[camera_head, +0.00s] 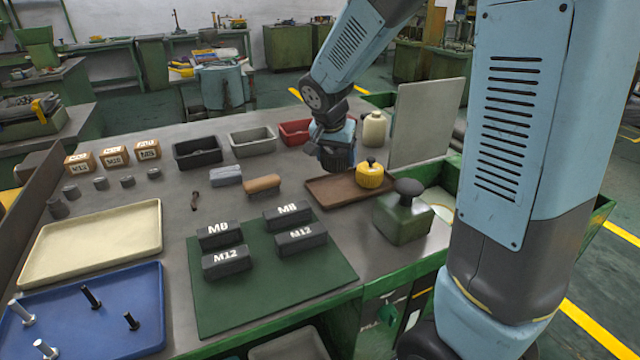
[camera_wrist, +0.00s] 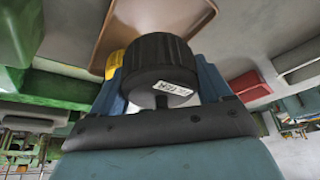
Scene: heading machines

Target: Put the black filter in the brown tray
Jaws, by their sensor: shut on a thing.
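The black filter (camera_wrist: 158,65) is a ribbed round cap with a white label, held between my gripper's blue fingers (camera_wrist: 160,85) in the wrist view. In the head view, my gripper (camera_head: 337,148) points down, with the dark ribbed filter (camera_head: 338,160) below it. The flat brown tray (camera_head: 328,191) lies on the bench at right of centre. The filter appears at the tray's back left edge; its exact height above it is hard to tell. A yellow filter (camera_head: 370,176) stands in the tray's right part. The tray also shows past the filter in the wrist view (camera_wrist: 145,18).
A green container with a black knob (camera_head: 403,215) stands right of the tray. A cream bottle (camera_head: 374,130) and an upright grey panel (camera_head: 428,120) are behind it. A red bin (camera_head: 294,132) and a wood-topped brush (camera_head: 262,184) are to the left. The tray's left part looks bare.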

